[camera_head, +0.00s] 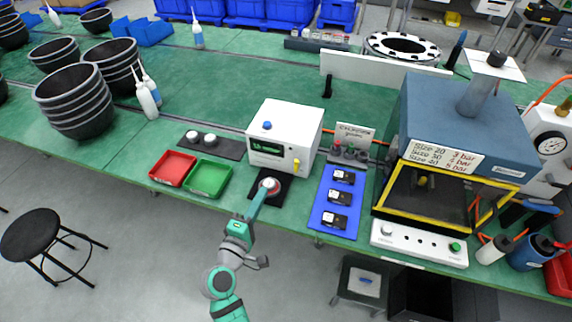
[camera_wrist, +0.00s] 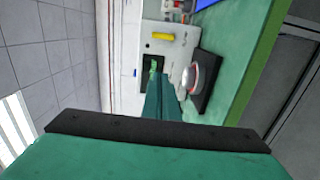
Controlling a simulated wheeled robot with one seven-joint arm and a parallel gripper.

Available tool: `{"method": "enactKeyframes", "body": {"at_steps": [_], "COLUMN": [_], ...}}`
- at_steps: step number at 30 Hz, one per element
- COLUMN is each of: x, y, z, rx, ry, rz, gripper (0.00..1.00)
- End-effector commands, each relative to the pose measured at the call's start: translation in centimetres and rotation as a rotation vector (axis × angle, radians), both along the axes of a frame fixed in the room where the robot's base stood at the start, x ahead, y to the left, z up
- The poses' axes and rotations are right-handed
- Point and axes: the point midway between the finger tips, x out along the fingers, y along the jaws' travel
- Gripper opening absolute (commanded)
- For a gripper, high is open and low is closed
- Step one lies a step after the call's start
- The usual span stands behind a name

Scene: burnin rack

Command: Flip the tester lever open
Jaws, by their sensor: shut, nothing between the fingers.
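The tester is a white box (camera_head: 285,130) with a green-lit display (camera_head: 267,149) and a blue button on top. Its yellow lever (camera_head: 296,166) is on the right of the front face; it also shows in the wrist view (camera_wrist: 160,37). Whether the lever is open or closed I cannot tell. My gripper (camera_head: 262,192) is shut and empty, low in front of the tester, left of the lever and apart from it. In the wrist view my shut fingers (camera_wrist: 160,88) point toward the tester front, near the display (camera_wrist: 152,73).
A silver and red round piece (camera_wrist: 188,76) sits on a black pad beside my fingertips. Red (camera_head: 172,168) and green (camera_head: 208,179) trays lie to the left. A blue mat (camera_head: 335,203) with several black modules lies to the right, before a yellow-framed press (camera_head: 432,120).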

Motion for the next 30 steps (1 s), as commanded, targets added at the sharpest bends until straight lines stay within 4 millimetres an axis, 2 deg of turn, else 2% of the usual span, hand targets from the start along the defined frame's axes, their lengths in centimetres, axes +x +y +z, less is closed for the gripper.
{"method": "enactKeyframes", "body": {"at_steps": [3,13,17,20,30], "x": [0.4,0.4,1.1,2.2,8.0], "y": [0.1,0.1,-0.1,-0.5,-2.8], "z": [0.7,0.8,0.8,0.8,0.8], "rx": [-0.018,-0.019,-0.018,-0.018,-0.017], "ry": [-0.008,-0.009,-0.009,-0.009,-0.009], "rz": [-0.014,-0.014,-0.014,-0.015,-0.015], "gripper": [0.00,0.00,0.00,0.00,0.00]}}
